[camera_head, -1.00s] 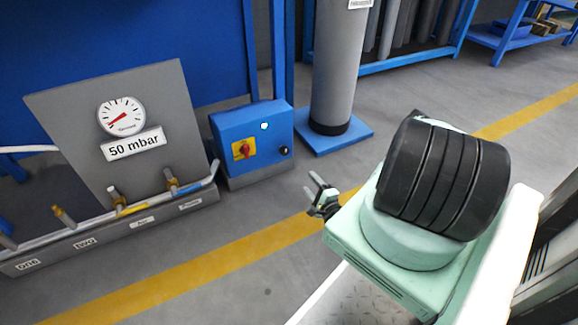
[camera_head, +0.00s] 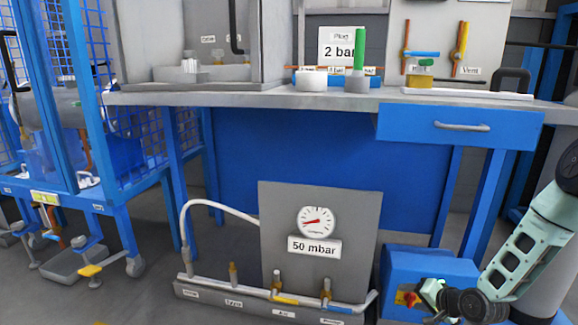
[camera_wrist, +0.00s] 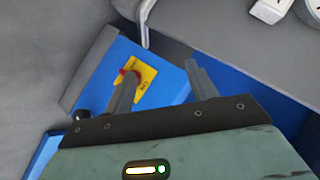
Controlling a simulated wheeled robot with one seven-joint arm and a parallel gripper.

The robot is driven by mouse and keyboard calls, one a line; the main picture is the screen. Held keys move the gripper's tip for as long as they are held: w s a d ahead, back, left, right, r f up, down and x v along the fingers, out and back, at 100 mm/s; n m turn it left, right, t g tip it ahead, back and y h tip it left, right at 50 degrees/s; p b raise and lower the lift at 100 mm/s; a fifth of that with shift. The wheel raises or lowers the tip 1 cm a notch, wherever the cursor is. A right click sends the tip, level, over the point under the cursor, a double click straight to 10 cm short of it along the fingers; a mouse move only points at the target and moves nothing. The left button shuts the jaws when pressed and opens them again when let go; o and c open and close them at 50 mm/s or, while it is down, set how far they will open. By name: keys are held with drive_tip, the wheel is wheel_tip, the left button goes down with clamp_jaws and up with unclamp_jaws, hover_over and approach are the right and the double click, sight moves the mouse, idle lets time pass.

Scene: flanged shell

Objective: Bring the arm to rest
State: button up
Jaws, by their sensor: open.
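My arm (camera_head: 530,240) reaches down from the right edge in the head view. My gripper (camera_head: 430,290) is at its lower end, in front of the blue switch box (camera_head: 415,262), and is partly hard to make out there. In the wrist view, the two grey fingers of my gripper (camera_wrist: 160,75) stand apart with nothing between them. Behind them is the blue box with its yellow plate (camera_wrist: 147,74) and red switch. I cannot tell how far the fingers are from the box.
A grey gauge panel (camera_head: 275,225) reading 50 mbar stands on the floor left of the box, with a pipe and several valves. A workbench (camera_head: 285,101) with a blue drawer (camera_head: 410,122) is behind. A blue caged frame (camera_head: 90,120) stands at the left.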

drive_tip(key=s+a+r+n+g+p, duration=0.1)
drive_tip(key=s+a+r+n+g, duration=0.3)
drive_tip(key=a+r, duration=0.6)
drive_tip(key=s+a+r+n+g+p, duration=0.2)
drive_tip(key=s+a+r+n, duration=0.4)
drive_tip(key=a+r, duration=0.45)
drive_tip(key=s+a+r+n+g+h+p, duration=0.15)
drive_tip(key=s+r, duration=0.25)
drive_tip(key=s, duration=0.4)
drive_tip(key=s+a+r+n+g, duration=0.1)
drive_tip(key=s+a+r+n, duration=0.2)
drive_tip(key=s, duration=0.4)
drive_tip(key=s+a+r+n+g+h+p, duration=0.1)
drive_tip(key=s+r+n, duration=0.1)
drive_tip(key=s+r, duration=0.45)
wheel_tip(320, 180, up, 37)
drive_tip(key=s+p, duration=0.2)
drive_tip(key=p, duration=3.5)
drive_tip(key=shift+f, duration=0.1)
drive_tip(key=shift+d, duration=0.2)
